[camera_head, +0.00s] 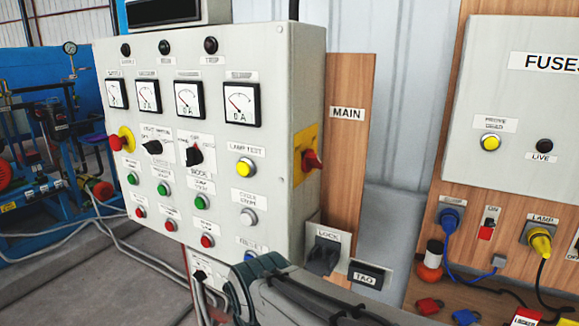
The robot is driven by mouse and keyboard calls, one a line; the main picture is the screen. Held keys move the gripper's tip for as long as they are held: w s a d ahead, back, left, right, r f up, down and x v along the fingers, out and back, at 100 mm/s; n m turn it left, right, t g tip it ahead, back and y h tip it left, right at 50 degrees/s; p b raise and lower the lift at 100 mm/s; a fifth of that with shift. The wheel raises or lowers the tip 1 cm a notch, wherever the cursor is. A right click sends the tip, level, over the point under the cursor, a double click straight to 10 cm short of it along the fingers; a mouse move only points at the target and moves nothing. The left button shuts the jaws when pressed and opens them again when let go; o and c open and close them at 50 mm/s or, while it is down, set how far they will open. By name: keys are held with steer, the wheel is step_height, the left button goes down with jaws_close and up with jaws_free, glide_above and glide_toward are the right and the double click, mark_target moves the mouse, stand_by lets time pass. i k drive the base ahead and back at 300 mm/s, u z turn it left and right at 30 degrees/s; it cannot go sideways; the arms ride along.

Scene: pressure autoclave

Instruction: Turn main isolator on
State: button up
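The main isolator (311,161) is a red rotary handle on a yellow plate. It is on the right side wall of the grey control panel (270,130), beside a wooden board with a MAIN label (347,113). I see the handle at a steep angle, so I cannot tell its exact turn position. Part of my arm shows at the bottom centre, below the panel and well apart from the handle. No gripper fingers show.
A LOCK box (325,250) and a TAG box (371,275) sit below the isolator. The FUSES box (520,90), plugs and padlocks are on a wooden board at right. Blue machinery (50,140) and floor cables are at left. Space in front of the isolator looks clear.

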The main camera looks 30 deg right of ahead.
mark_target(310, 160)
steer(key=k, duration=0.45)
steer(key=z, duration=0.75)
steer(key=i, duration=0.5)
